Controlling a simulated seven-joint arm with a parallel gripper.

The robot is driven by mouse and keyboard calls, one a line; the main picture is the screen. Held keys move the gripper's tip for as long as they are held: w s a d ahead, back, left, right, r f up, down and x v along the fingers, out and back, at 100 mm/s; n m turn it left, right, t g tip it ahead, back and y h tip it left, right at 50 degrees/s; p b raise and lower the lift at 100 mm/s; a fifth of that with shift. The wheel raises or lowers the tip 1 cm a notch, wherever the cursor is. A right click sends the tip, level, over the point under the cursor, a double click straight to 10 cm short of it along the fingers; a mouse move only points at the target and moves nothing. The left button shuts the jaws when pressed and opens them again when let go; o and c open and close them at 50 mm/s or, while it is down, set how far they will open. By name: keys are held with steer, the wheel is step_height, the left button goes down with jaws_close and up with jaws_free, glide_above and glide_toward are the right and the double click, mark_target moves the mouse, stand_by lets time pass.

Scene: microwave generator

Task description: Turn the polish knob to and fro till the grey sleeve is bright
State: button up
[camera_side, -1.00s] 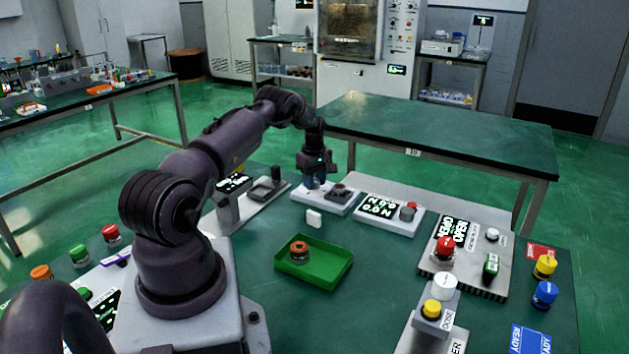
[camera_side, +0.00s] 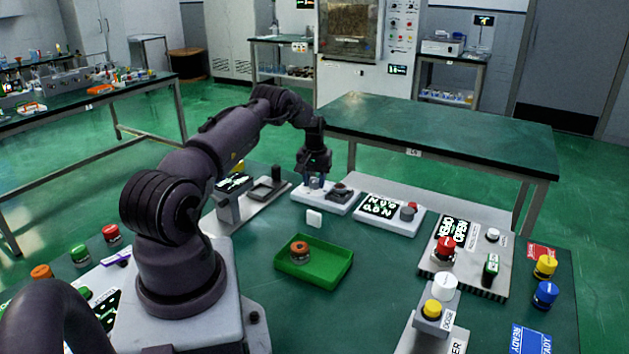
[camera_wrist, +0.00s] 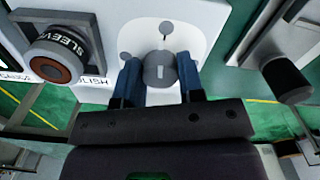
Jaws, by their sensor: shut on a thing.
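The polish knob (camera_wrist: 160,70) is a round grey knob with a white mark on its face, on a white plate in the wrist view. My gripper (camera_wrist: 159,80) is shut on it, a blue finger on each side. In the side view my gripper (camera_side: 314,180) is lowered onto the white polish unit (camera_side: 328,203), and its fingers mostly hide the knob. The sleeve (camera_wrist: 50,58) sits left of the knob beside the SLEEVE label, a dark and grey round piece with a brown centre. It also shows in the side view (camera_side: 340,189); its brightness is hard to judge.
A display unit (camera_side: 385,218) with a red button stands right of the polish unit. A green tray (camera_side: 325,275) holding an orange-and-dark part lies in front. A grey stand (camera_side: 235,205) is at left.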

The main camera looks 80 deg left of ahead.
mark_target(315, 181)
steer(key=shift+m, duration=0.6)
steer(key=o, duration=0.9)
steer(key=shift+r, duration=0.1)
step_height(315, 181, up, 13)
steer(key=shift+f, duration=0.1)
